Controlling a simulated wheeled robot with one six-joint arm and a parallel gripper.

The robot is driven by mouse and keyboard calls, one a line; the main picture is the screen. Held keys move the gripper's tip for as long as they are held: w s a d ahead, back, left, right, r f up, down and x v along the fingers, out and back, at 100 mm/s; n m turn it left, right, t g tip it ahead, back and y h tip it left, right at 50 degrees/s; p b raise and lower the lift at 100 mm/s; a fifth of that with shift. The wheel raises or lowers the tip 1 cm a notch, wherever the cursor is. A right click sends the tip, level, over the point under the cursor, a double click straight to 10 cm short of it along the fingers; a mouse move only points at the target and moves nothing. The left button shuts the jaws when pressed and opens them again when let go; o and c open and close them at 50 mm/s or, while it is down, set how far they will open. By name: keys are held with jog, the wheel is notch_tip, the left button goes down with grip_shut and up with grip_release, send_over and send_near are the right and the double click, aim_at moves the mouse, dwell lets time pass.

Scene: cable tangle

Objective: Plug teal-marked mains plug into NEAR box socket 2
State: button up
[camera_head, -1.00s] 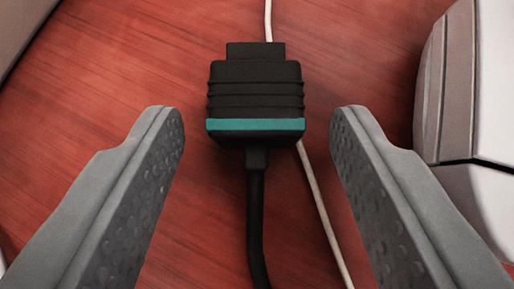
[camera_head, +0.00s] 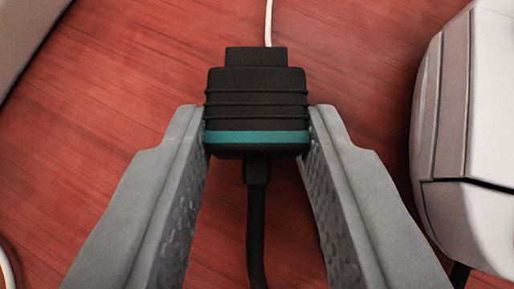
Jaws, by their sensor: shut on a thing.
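The black mains plug (camera_head: 256,98) with a teal band lies at the middle of the view, its narrower end pointing to the top of the picture. Its black cable (camera_head: 256,225) runs from the back of the plug down to the bottom edge. My gripper (camera_head: 257,130) is shut on the plug, one finger touching each side at about the teal band. No socket box can be made out for certain in this view.
A white and grey object (camera_head: 475,130) stands close on the right. A greyish object (camera_head: 25,35) fills the top left corner. A thin white cable (camera_head: 268,22) passes behind the plug on the red wooden surface (camera_head: 130,90). Bare wood shows left of the plug.

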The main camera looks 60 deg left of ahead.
notch_tip(320, 180, up, 6)
dwell(0.8)
jog(key=shift+r, duration=0.1)
